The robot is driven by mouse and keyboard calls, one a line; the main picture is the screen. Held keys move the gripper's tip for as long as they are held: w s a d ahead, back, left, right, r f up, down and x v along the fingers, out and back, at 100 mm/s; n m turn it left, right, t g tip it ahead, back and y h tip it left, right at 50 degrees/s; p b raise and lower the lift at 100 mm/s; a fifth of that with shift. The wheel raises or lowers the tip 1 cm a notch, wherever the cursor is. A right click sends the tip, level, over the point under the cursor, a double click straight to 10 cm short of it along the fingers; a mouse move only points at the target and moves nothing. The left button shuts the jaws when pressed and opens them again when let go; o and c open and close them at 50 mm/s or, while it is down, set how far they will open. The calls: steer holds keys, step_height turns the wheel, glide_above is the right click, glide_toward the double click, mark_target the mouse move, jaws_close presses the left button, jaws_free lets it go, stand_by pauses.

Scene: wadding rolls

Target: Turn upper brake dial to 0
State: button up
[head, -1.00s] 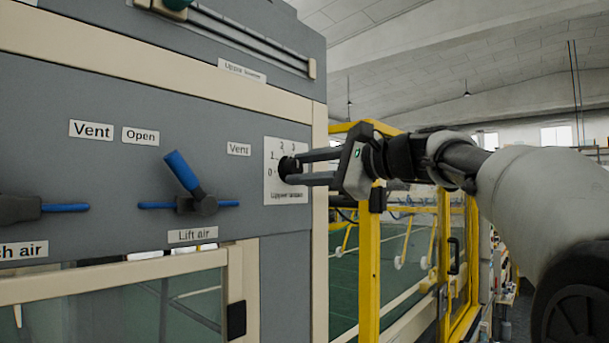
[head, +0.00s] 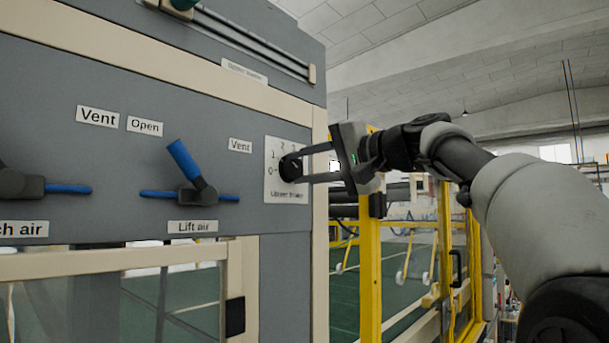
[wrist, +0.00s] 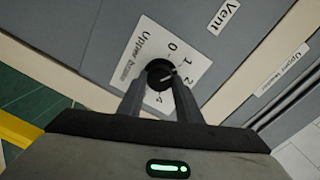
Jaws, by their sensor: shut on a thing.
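The upper brake dial (head: 287,168) is a small round black knob on a white scale plate (head: 273,188) near the right edge of the grey panel. In the wrist view the dial (wrist: 160,71) sits between my fingertips, and a pale line on its face points roughly toward the 1 and 2 side; the exact reading is unclear. The numbers 0, 1, 2 and 4 show on the plate (wrist: 148,47); the 3 is hidden there by a finger. My gripper (head: 298,167) is shut on the dial, its body tilted.
The blue-handled Lift air valve (head: 189,178) is left of the dial, with another blue-handled valve (head: 40,187) further left. A yellow frame (head: 370,270) stands right of the panel, below my arm. A glazed door (head: 150,300) is under the panel.

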steer(key=n+b, duration=0.2)
steer(key=n, duration=0.2)
steer(key=shift+f, duration=0.1)
steer(key=shift+s+a+n+b, duration=0.1)
steer(key=shift+n+b, duration=0.75)
steer(key=shift+n, duration=1.25)
steer(key=o, duration=1)
steer(key=shift+o, duration=0.2)
steer(key=b+v, duration=0.3)
steer(key=v, duration=1.4)
steer(key=shift+s, duration=0.3)
steer(key=shift+f+t, duration=0.15)
steer(key=shift+t, duration=0.15)
